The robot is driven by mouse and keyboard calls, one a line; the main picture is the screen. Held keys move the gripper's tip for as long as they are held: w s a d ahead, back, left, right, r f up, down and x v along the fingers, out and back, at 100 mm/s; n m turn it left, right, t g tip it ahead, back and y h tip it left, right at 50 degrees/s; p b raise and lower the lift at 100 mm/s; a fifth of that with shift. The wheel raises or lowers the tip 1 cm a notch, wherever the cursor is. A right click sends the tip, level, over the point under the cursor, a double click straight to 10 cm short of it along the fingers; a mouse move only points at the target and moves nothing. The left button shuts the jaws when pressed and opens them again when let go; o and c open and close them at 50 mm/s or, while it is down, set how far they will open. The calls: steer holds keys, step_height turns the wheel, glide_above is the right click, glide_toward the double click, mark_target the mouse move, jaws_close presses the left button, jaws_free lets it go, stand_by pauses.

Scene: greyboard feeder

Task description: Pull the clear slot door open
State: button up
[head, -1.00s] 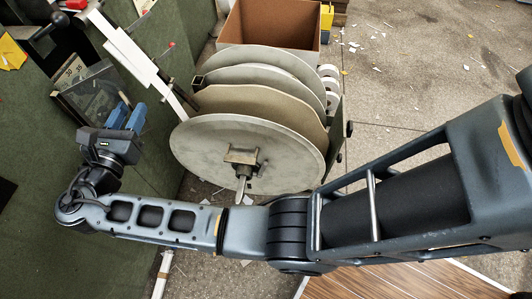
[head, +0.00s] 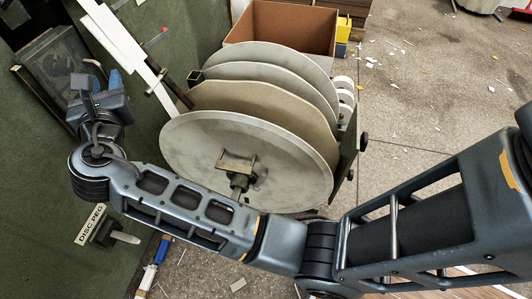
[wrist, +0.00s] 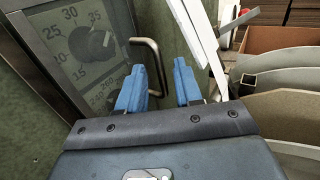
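The clear slot door (wrist: 75,50) is a see-through panel in a dark frame, at the left of the wrist view. A dial and printed numbers show through it. It also shows at the upper left of the head view (head: 57,62). Its bent metal handle (wrist: 153,58) stands out near the panel's right side. My gripper (wrist: 160,70) is open, with blue fingers apart and nothing held. In the wrist view the handle appears just beyond and between the fingertips; contact cannot be told. My gripper (head: 100,77) is in front of the door in the head view.
A white bar (head: 122,45) slants close to the right of my gripper. A reel of large grey discs (head: 245,165) stands right of my arm, with a brown box (head: 283,27) behind. A "DISC PEG" label (head: 90,224) is on the green panel below.

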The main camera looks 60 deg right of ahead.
steer(key=p+v, duration=0.2)
steer(key=v, duration=0.4)
steer(key=s+d+f+m+y+p, duration=0.2)
steer(key=s+m+y+p, duration=0.1)
steer(key=s+p, duration=0.3)
steer(key=s+d+f+m+y+p, duration=0.2)
steer(key=s+f+y+p, duration=0.15)
steer(key=s, duration=0.45)
steer(key=s+r+m+y+p, duration=0.2)
steer(key=s+r+m+p, duration=0.2)
steer(key=s, duration=0.4)
steer(key=s+r+m+y+p, duration=0.2)
steer(key=s+r+m+p, duration=0.2)
steer(key=s, duration=0.5)
steer(key=shift+a+r+m+g, duration=0.25)
steer(key=shift+r+m+g, duration=0.2)
steer(key=shift+m, duration=0.45)
steer(key=shift+s+r+y, duration=0.1)
steer(key=shift+y, duration=0.15)
